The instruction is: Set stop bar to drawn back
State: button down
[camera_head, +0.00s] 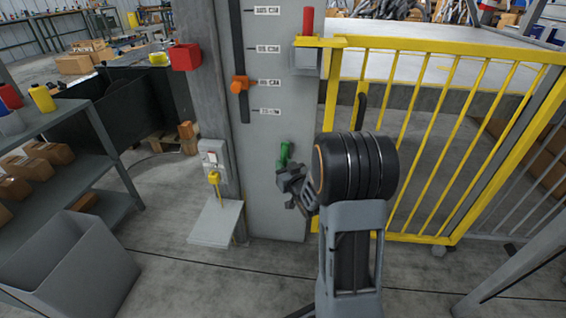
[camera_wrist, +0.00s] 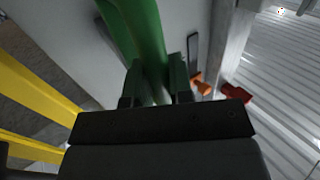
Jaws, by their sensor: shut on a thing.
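A green handle (camera_head: 284,153) sticks out from the lower part of the tall grey panel. I take it to be the stop bar, though no label on it can be read. My gripper (camera_head: 290,178) is at this handle, low in front of the panel. In the wrist view the green handle (camera_wrist: 146,35) runs between the two fingers of my gripper (camera_wrist: 155,85), which are shut on it. The handle's lower end is hidden by the gripper.
An orange knob (camera_head: 239,85) sits in a slot with labels on the panel. A yellow barred gate (camera_head: 420,140) stands close at right, with a red-topped post (camera_head: 308,20) by its corner. A red box (camera_head: 184,57) and a yellow plug (camera_head: 214,178) are at left.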

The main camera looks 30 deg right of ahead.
jog(key=shift+s+a+f, duration=0.1)
jog(key=shift+s+a, duration=0.15)
jog(key=c, duration=1)
grip_release()
jog(key=shift+s, duration=0.1)
jog(key=shift+c, duration=0.2)
jog(key=shift+d, duration=0.1)
